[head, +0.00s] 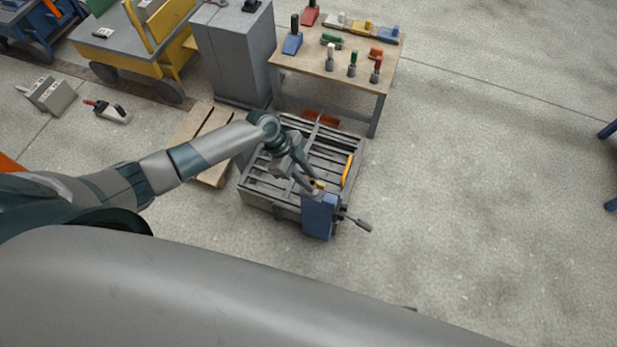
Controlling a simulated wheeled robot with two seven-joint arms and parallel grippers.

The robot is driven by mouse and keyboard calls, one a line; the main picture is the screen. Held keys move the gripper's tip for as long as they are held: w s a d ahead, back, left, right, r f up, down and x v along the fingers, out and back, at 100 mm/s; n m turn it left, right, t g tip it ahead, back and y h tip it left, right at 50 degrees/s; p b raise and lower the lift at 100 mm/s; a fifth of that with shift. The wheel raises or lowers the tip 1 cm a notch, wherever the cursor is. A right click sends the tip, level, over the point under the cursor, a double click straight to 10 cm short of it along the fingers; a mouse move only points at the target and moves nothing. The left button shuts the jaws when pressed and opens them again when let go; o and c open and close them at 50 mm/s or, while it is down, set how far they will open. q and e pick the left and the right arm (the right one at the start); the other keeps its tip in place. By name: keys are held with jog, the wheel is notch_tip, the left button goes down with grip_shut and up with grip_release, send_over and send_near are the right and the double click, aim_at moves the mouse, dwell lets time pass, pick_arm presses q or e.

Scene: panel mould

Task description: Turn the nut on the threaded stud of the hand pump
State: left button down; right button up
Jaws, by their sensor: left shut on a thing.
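The hand pump (318,218) is a blue block at the front right corner of a grey slatted mould panel. Its dark lever (357,222) points out to the right. A small yellow nut (320,184) shows at the top of the pump. My left arm reaches in from the left, and my left gripper (314,187) is down at the pump's top, its fingers shut on the nut. The fingers mostly hide the nut, and the threaded stud cannot be made out. My right gripper is out of view.
The slatted mould panel (262,190) lies under my arm, with an orange bar (347,170) on it. Behind stand a wooden-topped table (310,75) with several coloured tools and a grey cabinet (235,55).

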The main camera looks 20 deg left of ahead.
pick_arm(q)
jog(key=shift+f+b, duration=1.05)
jog(key=shift+f, duration=0.3)
jog(key=c, duration=1.4)
grip_release()
jog(key=shift+c, duration=0.2)
jog(key=shift+r, duration=0.1)
jog(key=v, duration=1.7)
jog(key=shift+a+r, duration=0.1)
